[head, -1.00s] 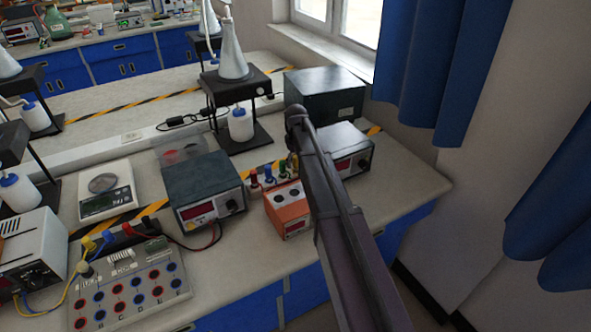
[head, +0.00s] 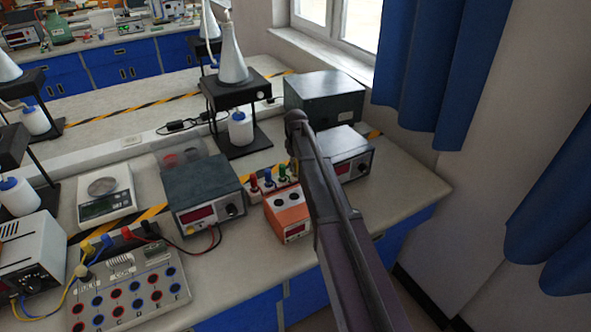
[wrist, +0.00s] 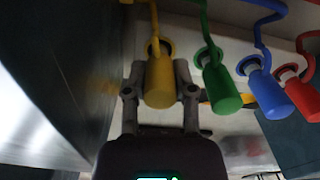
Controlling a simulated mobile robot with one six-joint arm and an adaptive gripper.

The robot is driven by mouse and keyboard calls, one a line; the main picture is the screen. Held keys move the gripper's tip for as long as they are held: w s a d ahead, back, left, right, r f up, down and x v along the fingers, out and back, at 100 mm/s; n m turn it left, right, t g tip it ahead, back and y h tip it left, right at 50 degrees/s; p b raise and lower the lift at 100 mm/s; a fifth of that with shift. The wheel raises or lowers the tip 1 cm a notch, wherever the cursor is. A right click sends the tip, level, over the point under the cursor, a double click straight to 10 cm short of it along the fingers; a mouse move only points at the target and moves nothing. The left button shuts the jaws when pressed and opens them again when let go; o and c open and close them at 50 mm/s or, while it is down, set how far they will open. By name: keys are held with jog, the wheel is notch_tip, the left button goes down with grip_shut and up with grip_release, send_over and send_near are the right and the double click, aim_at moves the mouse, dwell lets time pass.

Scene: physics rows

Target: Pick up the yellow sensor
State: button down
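The yellow sensor (wrist: 159,80) is a yellow cylinder with a cable, seen in the wrist view. It is in a pale rack in a row with a green (wrist: 221,92), a blue (wrist: 265,85) and a red sensor (wrist: 302,97). My gripper (wrist: 160,72) is around it, one finger on each side. The fingers look open, with narrow gaps beside the cylinder; contact is hard to judge. In the head view my arm hides the gripper and most of the yellow sensor. The green sensor (head: 283,172) and red sensor (head: 254,182) show left of my arm.
An orange meter (head: 288,215) stands in front of the rack. A dark-topped power supply (head: 200,185) is to its left, another meter (head: 350,155) to its right. Behind are a stand with a flask (head: 233,62) and a green box (head: 325,95). Bare bench lies at the right.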

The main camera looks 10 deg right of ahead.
jog(key=shift+r, duration=0.2)
dwell(0.3)
notch_tip(320, 180, up, 10)
jog(key=p, duration=1)
jog(key=shift+f, duration=0.2)
dwell(0.5)
